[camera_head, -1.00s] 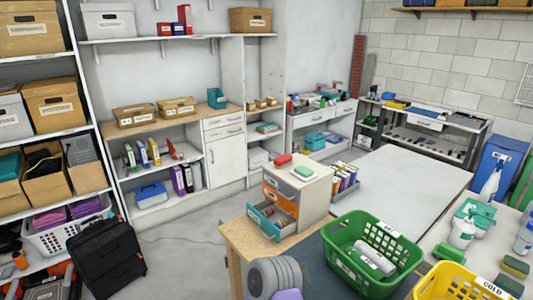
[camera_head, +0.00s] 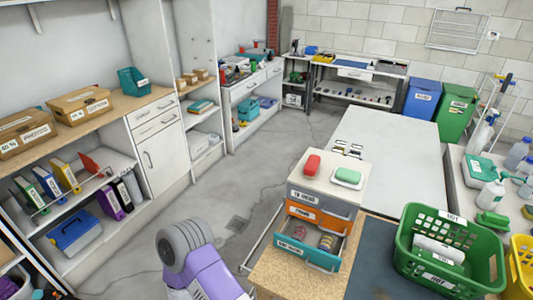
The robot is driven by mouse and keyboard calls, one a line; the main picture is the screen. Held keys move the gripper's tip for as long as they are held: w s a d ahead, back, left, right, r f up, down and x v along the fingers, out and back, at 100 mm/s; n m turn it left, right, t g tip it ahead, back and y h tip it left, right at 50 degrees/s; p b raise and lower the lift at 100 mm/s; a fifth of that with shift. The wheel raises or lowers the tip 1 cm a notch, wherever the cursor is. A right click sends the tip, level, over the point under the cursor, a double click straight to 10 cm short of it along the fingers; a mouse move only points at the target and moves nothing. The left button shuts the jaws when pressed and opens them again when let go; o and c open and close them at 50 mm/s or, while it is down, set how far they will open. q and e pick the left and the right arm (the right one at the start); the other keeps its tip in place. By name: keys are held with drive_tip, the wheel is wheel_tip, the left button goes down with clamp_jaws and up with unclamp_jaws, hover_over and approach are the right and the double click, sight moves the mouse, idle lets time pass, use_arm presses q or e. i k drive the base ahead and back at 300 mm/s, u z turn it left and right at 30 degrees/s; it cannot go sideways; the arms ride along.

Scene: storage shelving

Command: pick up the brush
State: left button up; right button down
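I cannot make out a clear brush. A red block-like item (camera_head: 312,165) and a green-and-white item (camera_head: 347,177) lie on top of a small drawer unit (camera_head: 318,190) on the wooden-topped table; either could be a brush, but they are too small to tell. The unit's lowest, teal drawer (camera_head: 305,252) is pulled open, with a few small rounded items (camera_head: 326,242) inside. A purple and grey part of my arm shows at the bottom, left of the table. Neither gripper is in view.
A green basket (camera_head: 405,250) with white items stands right of the drawer unit, and a yellow basket (camera_head: 520,262) at the right edge. A white table (camera_head: 390,150) stands behind. Shelves with boxes and binders line the left wall. Open floor (camera_head: 215,205) lies between.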

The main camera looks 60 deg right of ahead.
sight(311, 165)
drive_tip(key=i, duration=0.35)
drive_tip(key=z, duration=3.05)
